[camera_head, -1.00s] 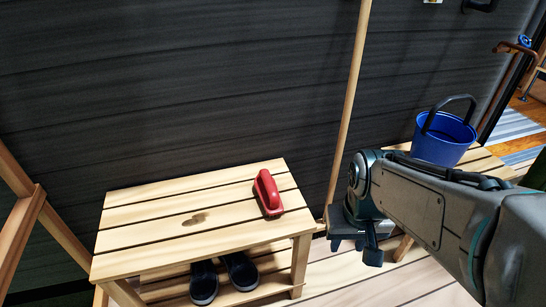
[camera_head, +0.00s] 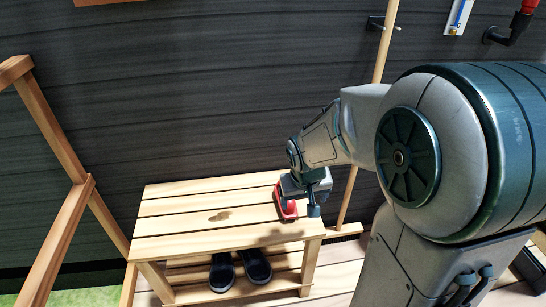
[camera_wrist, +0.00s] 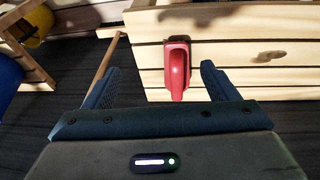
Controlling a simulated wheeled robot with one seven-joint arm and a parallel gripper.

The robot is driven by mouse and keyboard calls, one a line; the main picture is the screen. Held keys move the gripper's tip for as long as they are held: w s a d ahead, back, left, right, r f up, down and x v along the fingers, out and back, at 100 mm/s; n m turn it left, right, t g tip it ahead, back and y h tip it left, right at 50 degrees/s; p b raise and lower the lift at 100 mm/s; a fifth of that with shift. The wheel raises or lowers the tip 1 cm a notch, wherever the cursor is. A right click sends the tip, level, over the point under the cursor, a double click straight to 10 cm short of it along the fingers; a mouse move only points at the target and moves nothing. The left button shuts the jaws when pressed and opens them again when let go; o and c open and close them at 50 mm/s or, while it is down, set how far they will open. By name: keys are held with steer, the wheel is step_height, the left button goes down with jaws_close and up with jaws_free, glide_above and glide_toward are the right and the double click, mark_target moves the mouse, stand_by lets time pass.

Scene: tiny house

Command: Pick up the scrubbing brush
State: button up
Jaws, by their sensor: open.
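The red scrubbing brush (camera_head: 287,205) lies on the right part of a slatted wooden bench (camera_head: 165,226). It has a raised red handle. In the head view my gripper (camera_head: 308,198) is at the brush and hides part of it. In the wrist view the brush (camera_wrist: 177,70) shows whole, beyond and between the two fingers of my open gripper (camera_wrist: 158,88). The fingers are apart from it on both sides, with nothing between the tips. I cannot tell the exact height of the fingers over the bench.
A pair of dark shoes (camera_head: 240,270) sits on the shelf under the bench. A wooden pole (camera_head: 383,45) leans on the dark plank wall just right of the bench. A wooden frame (camera_head: 50,240) stands at the left. The wrist view shows part of a blue object (camera_wrist: 10,85).

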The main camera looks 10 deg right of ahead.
steer(key=shift+t+y, duration=0.5)
steer(key=shift+t, duration=0.2)
steer(key=w+p, duration=0.1)
steer(key=w, duration=0.1)
steer(key=w+a+p, duration=0.1)
steer(key=w, duration=0.2)
steer(key=w+p, duration=0.1)
steer(key=w, duration=0.2)
steer(key=shift+w+a+r+p, duration=0.15)
steer(key=shift+a+r+p, duration=0.05)
steer(key=shift+p, duration=0.15)
steer(key=b+x, duration=0.6)
steer(key=x, duration=0.7)
steer(key=shift+w+f, duration=0.25)
steer(key=shift+w, duration=0.05)
steer(key=shift+r, duration=0.1)
steer(key=c, duration=1.1)
